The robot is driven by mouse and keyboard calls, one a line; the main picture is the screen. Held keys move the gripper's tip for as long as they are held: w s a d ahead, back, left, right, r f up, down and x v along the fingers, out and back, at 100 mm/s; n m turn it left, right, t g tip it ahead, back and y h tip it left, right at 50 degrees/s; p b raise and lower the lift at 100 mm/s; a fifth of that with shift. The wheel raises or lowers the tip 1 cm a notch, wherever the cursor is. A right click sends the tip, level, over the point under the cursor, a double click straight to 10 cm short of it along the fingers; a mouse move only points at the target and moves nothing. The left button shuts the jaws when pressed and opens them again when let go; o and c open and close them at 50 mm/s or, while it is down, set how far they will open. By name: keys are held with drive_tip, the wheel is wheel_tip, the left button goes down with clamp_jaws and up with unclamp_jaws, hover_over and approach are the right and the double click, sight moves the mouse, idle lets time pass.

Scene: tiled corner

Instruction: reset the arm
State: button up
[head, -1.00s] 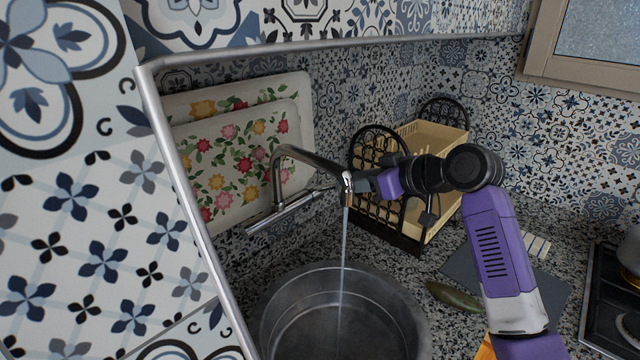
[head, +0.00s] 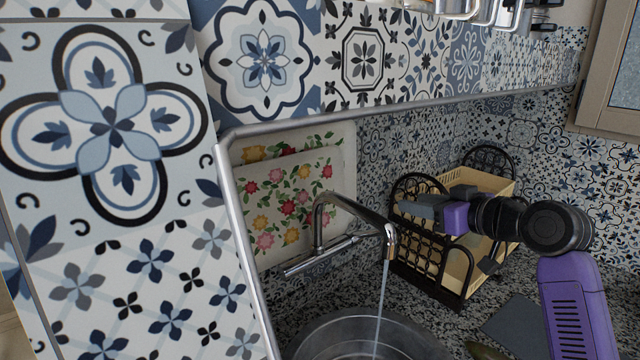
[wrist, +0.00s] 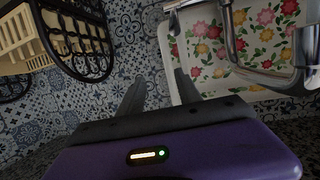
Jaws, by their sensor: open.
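My purple and black arm reaches in from the right in the head view. My gripper (head: 420,205) is beside the faucet (head: 345,215), to its right and in front of the dark rack. In the wrist view my gripper (wrist: 158,92) shows two dark fingers standing apart, with nothing between them. The faucet also shows in the wrist view (wrist: 235,45), to the right of the fingers. A stream of water (head: 380,300) runs from the spout.
A round metal basin (head: 330,335) lies below the spout. A black rack with a cream basket (head: 490,180) stands on the speckled counter. Flowered trays (head: 290,205) lean on the wall behind the faucet. A metal edge (head: 240,250) runs along the left.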

drive_tip(key=s+d+f+m+t+h+b, duration=0.1)
drive_tip(key=s+f+m+t+h, duration=0.3)
drive_tip(key=s+f, duration=0.45)
drive_tip(key=s+d+f+m+t+h, duration=0.25)
drive_tip(key=s+f+m+h, duration=0.3)
drive_tip(key=s, duration=0.55)
drive_tip(key=s+a+f+n+g+y, duration=0.1)
drive_tip(key=s+f, duration=0.3)
drive_tip(key=s, duration=0.8)
drive_tip(key=s+a+f+n+g+b, duration=0.1)
drive_tip(key=s+a+f+g, duration=0.1)
drive_tip(key=s, duration=1)
drive_tip(key=s+a+f+n+g+y+b, duration=0.1)
drive_tip(key=s+f, duration=0.5)
drive_tip(key=s, duration=0.6)
drive_tip(key=shift+a+n+g+y, duration=0.35)
drive_tip(key=shift+a+n+g, duration=0.1)
drive_tip(key=shift+a, duration=0.75)
